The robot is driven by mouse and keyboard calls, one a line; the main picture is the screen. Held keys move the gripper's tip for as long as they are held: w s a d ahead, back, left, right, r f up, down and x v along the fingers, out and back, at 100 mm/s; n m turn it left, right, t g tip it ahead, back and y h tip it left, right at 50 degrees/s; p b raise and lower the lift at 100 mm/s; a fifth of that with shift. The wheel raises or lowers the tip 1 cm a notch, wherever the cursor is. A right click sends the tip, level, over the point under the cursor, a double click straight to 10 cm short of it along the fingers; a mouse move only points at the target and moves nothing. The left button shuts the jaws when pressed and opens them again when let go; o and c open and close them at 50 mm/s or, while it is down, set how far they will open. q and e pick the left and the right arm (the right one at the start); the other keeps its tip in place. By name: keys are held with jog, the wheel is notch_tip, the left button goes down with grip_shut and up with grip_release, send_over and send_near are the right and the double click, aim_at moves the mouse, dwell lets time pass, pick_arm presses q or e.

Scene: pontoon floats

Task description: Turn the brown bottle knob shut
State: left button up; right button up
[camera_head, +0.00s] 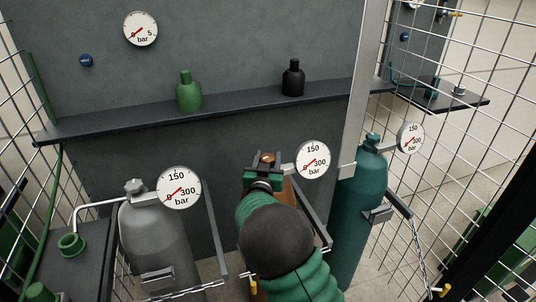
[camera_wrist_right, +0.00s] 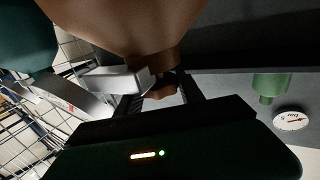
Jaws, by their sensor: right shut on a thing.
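The brown bottle (camera_wrist_right: 125,22) fills the top of the right wrist view, which looks upside down. In the head view only a strip of it (camera_head: 289,192) shows beside my arm. Its brown knob (camera_wrist_right: 162,86) sits between the two dark fingers of my right gripper (camera_wrist_right: 160,98), which is shut on it. In the head view the right gripper (camera_head: 266,166) is at the knob's top (camera_head: 268,158), and my green forearm hides most of the bottle. The bottle's gauge (camera_head: 313,160) stands just right of the gripper. My left gripper is not in view.
A grey bottle (camera_head: 150,235) with a gauge (camera_head: 179,188) stands at left and a teal bottle (camera_head: 360,205) at right, close to my arm. A shelf (camera_head: 235,102) behind carries a green bottle (camera_head: 189,92) and a black bottle (camera_head: 293,78). Wire mesh (camera_head: 470,120) encloses the sides.

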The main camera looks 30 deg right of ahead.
jog(key=m+g+h+p, duration=0.2)
jog(key=p, duration=0.1)
jog(key=m+g+h+p, duration=0.1)
jog(key=g, duration=0.1)
jog(key=shift+w+a+r, duration=0.1)
jog(key=shift+r, duration=0.15)
jog(key=shift+f+m+g+h+p, duration=0.15)
jog(key=shift+m+g+h+p, duration=0.4)
jog(key=shift+m+g+h, duration=0.65)
jog(key=shift+m+g, duration=0.3)
jog(key=shift+g, duration=0.3)
jog(key=shift+m+g+p, duration=0.3)
jog(key=o, duration=1.4)
